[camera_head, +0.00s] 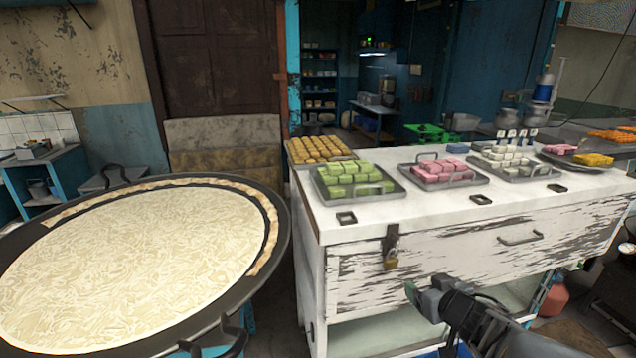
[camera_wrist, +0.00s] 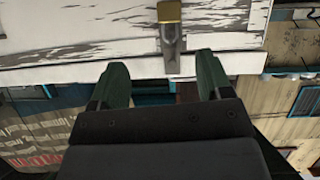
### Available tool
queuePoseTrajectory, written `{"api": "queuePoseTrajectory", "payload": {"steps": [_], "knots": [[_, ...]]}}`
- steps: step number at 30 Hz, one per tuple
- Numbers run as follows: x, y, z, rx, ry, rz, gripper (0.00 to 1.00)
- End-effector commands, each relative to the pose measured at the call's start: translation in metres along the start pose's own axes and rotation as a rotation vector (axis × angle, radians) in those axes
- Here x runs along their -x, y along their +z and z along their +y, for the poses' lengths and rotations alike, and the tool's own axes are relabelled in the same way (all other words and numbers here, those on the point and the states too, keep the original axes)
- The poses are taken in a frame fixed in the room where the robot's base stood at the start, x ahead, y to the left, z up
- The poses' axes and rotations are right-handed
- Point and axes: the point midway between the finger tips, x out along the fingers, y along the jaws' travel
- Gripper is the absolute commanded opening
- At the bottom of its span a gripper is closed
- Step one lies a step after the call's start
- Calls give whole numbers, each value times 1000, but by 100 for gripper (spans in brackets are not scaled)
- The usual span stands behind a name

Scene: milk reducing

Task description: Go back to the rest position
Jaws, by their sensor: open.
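My gripper (camera_head: 424,299) is in front of the white counter (camera_head: 450,255), low on its front side, right of a hanging padlock. In the wrist view my gripper (camera_wrist: 163,88) shows two dark green fingers spread apart with nothing between them. The counter's worn white face (camera_wrist: 80,38) and the padlock's latch (camera_wrist: 170,35) lie beyond the fingertips. My arm comes in from the lower right of the head view.
A wide black pan (camera_head: 275,225) of pale milk stands at the left. Trays of green sweets (camera_head: 355,178), pink sweets (camera_head: 440,170) and white sweets (camera_head: 508,158) sit on the counter. A brass padlock (camera_head: 391,261) hangs on its front.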

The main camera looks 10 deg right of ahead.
Motion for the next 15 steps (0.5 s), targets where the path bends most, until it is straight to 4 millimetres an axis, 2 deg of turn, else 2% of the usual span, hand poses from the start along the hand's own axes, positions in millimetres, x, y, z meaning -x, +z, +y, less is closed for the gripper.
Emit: {"api": "queuePoseTrajectory", "payload": {"steps": [3, 6, 8, 11, 14, 15], "knots": [[3, 15, 31, 37, 172, -89, 72], [18, 32, 61, 29, 365, -221, 72], [28, 41, 68, 9, 451, -320, 72], [46, 57, 57, -47, 511, -501, 72], [60, 67, 23, -113, 465, -672, 72], [65, 70, 4, -137, 421, -732, 72]]}}
